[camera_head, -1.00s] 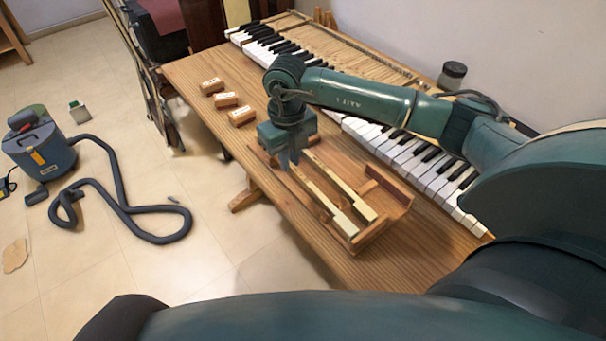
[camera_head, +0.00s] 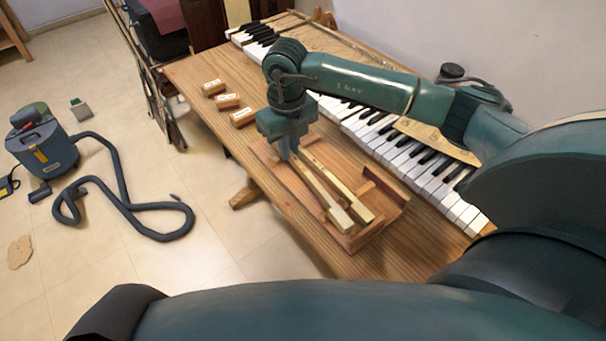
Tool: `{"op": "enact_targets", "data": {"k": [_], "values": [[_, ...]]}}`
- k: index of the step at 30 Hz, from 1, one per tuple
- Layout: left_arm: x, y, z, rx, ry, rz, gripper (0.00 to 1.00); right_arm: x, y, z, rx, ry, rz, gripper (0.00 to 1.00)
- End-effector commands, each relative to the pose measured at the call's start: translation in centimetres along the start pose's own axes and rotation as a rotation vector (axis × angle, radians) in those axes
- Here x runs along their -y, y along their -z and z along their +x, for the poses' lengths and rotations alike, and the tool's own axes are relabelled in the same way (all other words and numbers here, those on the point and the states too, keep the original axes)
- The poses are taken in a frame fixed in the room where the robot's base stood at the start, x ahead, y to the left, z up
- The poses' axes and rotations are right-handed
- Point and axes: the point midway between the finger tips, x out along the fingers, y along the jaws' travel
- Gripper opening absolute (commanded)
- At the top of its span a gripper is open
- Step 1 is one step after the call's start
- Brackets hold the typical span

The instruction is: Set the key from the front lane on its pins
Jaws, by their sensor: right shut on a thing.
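A wooden tray (camera_head: 363,238) on the table holds two long wooden keys with pale front ends. The right arm reaches over from the right, and my right gripper (camera_head: 289,154) points down at the tray's far end. It is shut on the rear part of the front-lane key (camera_head: 322,197). That key looks slightly raised, but I cannot tell if it is fully clear of the tray. The other key (camera_head: 336,186) lies beside it. The keyboard (camera_head: 430,177) runs along the table behind the tray. My arm hides part of it and any bare pins there. My left gripper is out of view.
Three labelled wooden blocks (camera_head: 227,101) lie left of the tray on the table (camera_head: 200,70). A blue vacuum cleaner (camera_head: 45,150) with a hose is on the floor. The table's front edge is close to the tray.

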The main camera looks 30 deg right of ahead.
Motion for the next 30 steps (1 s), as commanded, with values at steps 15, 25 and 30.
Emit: {"op": "enact_targets", "data": {"k": [15,25,30], "values": [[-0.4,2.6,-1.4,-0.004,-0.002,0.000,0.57,0.0,0.0,-4.2,0.001,0.000,0.000,0.00],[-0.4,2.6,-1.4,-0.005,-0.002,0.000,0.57,0.0,0.0,-4.1,0.001,0.000,0.000,0.00],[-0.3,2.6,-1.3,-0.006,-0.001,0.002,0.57,-0.1,0.0,-4.1,0.001,0.000,-0.003,0.00]]}}
